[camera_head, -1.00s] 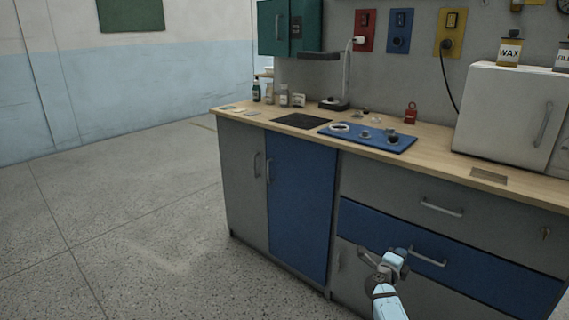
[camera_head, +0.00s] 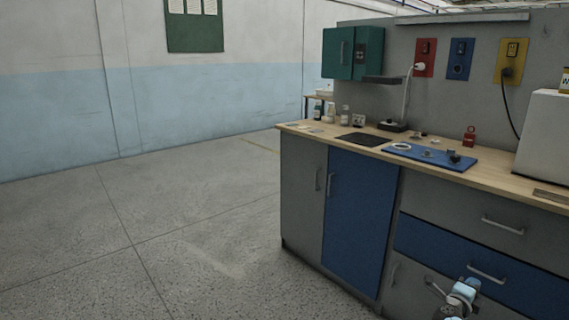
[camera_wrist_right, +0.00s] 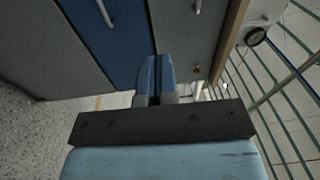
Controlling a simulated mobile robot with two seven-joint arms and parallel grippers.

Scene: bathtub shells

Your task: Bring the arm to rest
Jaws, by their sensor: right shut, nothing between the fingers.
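My right gripper (camera_head: 463,293) shows at the bottom right of the head view, low in front of the workbench's drawers and apart from the worktop. In the right wrist view its two blue fingers (camera_wrist_right: 154,80) are together with nothing between them. The fingers point toward the blue and grey cabinet fronts. I cannot tell the exact gap between the fingertips and the drawer fronts. My left gripper is not in any view.
The workbench (camera_head: 302,195) has a blue door (camera_head: 358,225) and drawers with bar handles (camera_head: 487,273). A blue mat (camera_head: 432,156) with small parts lies on top. A white box (camera_head: 545,140) stands at the right. The floor (camera_head: 150,240) at left is clear.

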